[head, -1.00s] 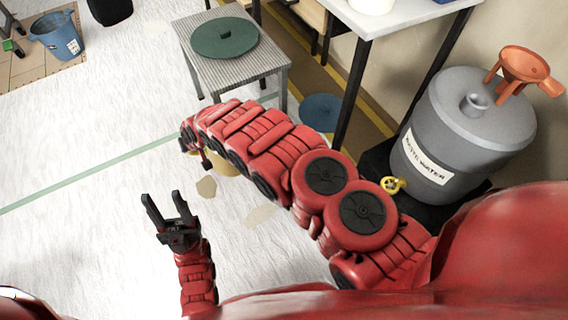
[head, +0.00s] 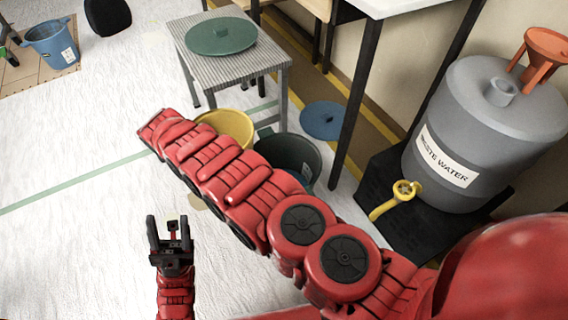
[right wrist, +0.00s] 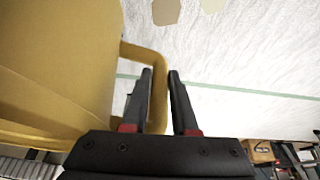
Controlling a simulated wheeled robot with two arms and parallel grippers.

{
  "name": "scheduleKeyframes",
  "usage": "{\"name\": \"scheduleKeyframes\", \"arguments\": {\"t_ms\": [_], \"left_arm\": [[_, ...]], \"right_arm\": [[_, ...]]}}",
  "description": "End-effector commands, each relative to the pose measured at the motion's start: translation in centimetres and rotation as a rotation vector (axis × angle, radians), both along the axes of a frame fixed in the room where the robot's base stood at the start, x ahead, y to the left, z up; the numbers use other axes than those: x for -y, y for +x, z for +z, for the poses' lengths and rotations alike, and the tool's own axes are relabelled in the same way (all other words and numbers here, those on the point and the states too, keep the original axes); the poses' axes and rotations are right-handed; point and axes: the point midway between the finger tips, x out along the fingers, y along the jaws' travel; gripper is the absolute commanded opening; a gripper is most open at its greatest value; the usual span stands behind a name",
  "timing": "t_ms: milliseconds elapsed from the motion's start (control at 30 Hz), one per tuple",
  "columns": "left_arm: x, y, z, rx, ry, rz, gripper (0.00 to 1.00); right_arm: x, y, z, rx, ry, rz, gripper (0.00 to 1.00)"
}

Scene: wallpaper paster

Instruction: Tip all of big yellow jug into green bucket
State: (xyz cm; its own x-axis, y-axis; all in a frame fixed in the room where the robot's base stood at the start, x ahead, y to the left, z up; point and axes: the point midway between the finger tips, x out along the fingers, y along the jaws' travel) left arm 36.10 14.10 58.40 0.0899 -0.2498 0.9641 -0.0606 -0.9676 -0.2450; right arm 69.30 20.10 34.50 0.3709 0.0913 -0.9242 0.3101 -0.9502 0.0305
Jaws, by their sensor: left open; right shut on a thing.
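The big yellow jug (head: 228,124) shows in the head view behind my right arm, which hides its lower part. In the right wrist view the jug's body (right wrist: 60,60) fills the left side. My right gripper (right wrist: 160,75) is shut on the jug's handle (right wrist: 150,58); the head view hides this gripper behind the arm. The green bucket (head: 300,152) stands on the floor to the right of the jug, partly covered by my arm. I cannot tell how far the jug is tilted. My left gripper (head: 168,228) is open and empty over bare floor.
A ribbed grey stool (head: 270,75) with a green lid (head: 221,36) stands behind the jug and bucket. A blue disc (head: 325,120) lies by the table leg. A grey waste water barrel (head: 485,125) with a yellow tap (head: 397,198) is at right. A blue bucket (head: 50,45) stands far left.

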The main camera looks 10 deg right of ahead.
Motion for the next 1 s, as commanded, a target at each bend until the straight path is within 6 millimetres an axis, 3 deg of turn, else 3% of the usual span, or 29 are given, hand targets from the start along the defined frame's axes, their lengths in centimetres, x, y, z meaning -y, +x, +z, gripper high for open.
{"name": "scheduleKeyframes", "arguments": {"t_ms": [433, 800, 1000], "left_arm": [[0.0, 0.0, 0.2, 0.0, -0.001, 0.0, 0.5], [0.0, 0.0, 4.4, 0.001, -0.002, 0.0, 0.5], [0.0, 0.0, 4.3, 0.0, -0.002, 0.0, 0.5]], "right_arm": [[0.0, 0.1, 0.3, 0.001, 0.001, 0.0, 0.0], [0.0, 0.0, 4.2, 0.0, 0.001, 0.0, 0.0], [0.0, 0.0, 4.1, 0.0, 0.001, 0.0, 0.0]]}}
